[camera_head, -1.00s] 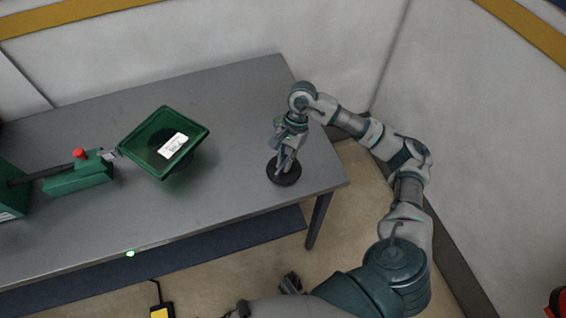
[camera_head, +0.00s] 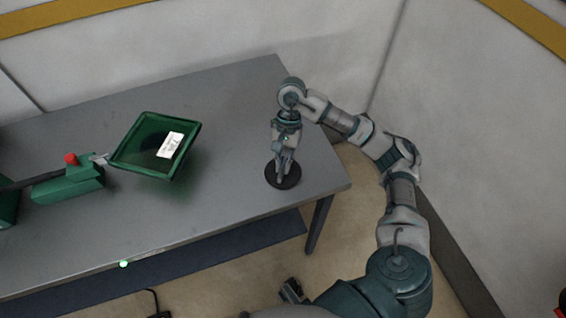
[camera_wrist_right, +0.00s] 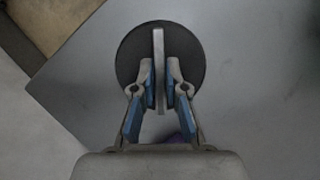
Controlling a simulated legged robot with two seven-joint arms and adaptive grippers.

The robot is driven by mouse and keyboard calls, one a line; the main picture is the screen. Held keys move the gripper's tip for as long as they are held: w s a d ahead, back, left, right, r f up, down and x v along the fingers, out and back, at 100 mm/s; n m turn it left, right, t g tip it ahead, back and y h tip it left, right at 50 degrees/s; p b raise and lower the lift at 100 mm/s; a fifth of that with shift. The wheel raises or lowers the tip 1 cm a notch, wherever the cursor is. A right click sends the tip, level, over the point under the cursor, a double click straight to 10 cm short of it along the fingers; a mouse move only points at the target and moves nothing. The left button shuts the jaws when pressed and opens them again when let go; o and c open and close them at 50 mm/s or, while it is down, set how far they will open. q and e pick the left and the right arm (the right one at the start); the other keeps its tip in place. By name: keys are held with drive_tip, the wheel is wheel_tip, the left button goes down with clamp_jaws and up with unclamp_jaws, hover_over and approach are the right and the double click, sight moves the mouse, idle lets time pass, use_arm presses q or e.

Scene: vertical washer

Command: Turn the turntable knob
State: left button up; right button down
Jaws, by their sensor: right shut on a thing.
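The turntable knob is a dark round disc (camera_head: 294,178) on the right end of the grey table, with a thin upright grey bar (camera_wrist_right: 159,45) across its middle in the right wrist view. My right gripper (camera_head: 282,174) reaches down onto it from above. In the right wrist view its two blue-padded fingers (camera_wrist_right: 160,82) are shut on the bar, one on each side. The bar runs up and down in that view. The fingers hide part of the bar and disc.
A green tray-like box with a white label (camera_head: 170,145) stands left of centre on the table (camera_head: 226,110). A green device with a red button (camera_head: 71,160) is at the far left. The table is clear between the box and the disc. Walls stand behind and to the right.

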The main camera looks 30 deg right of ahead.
drive_tip(key=c, duration=1.2)
unclamp_jaws()
drive_tip(key=shift+w+d+r, duration=0.1)
drive_tip(key=shift+w+r, duration=0.05)
drive_tip(key=shift+c, duration=0.2)
drive_tip(key=shift+o, duration=0.2)
drive_tip(key=v, duration=1.1)
drive_tip(key=shift+d+r, duration=0.25)
drive_tip(key=shift+w, duration=0.15)
